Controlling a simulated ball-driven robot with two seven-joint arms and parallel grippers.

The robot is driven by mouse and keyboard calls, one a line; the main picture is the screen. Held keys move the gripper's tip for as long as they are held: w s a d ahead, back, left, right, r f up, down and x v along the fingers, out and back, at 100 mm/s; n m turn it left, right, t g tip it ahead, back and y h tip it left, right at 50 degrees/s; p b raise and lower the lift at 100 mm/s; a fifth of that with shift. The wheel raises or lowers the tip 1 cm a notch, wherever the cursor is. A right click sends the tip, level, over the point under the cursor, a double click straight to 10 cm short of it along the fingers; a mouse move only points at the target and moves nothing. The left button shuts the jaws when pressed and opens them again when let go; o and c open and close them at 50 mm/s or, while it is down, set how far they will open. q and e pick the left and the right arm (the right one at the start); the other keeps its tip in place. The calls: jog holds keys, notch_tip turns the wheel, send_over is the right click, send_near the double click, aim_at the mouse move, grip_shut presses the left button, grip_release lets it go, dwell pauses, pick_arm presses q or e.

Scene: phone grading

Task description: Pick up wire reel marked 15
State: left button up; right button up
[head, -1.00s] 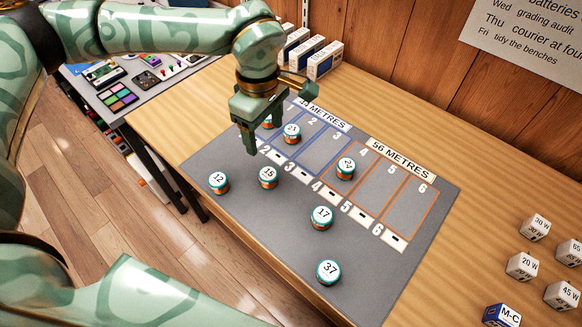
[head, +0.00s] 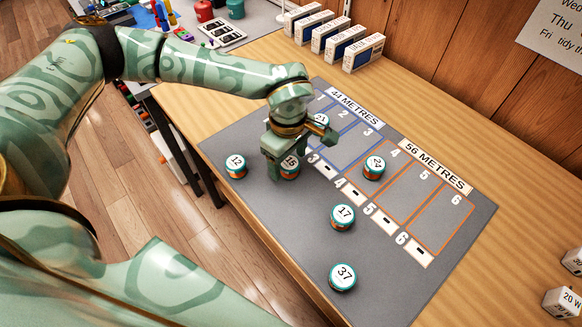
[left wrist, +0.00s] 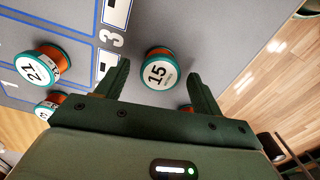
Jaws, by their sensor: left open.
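The wire reel marked 15 (head: 290,162) is a short orange spool with a teal rim and white top label. It stands on the grey mat (head: 425,285), partly hidden by my gripper in the head view. My left gripper (head: 282,168) is open and low over it. In the left wrist view, reel 15 (left wrist: 158,70) lies between the lines of the two spread fingers (left wrist: 160,78), near the tips, with gaps on both sides. I cannot tell whether the tips are level with it. My right gripper is not in view.
Reels 12 (head: 236,166), 21 (head: 321,118), 24 (head: 373,167), 17 (head: 342,217) and 37 (head: 342,277) stand around on the mat. Small boxes (head: 355,52) line the back wall. White cubes (head: 565,301) sit at the right. The mat's lower right is clear.

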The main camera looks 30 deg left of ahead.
pick_arm(q)
notch_tip(320, 180, down, 2)
jog(key=shift+f, duration=0.1)
jog(key=shift+r, duration=0.2)
jog(key=shift+c, duration=0.6)
jog(key=c, duration=0.9)
jog(key=shift+c, duration=0.2)
jog(key=shift+r, duration=0.15)
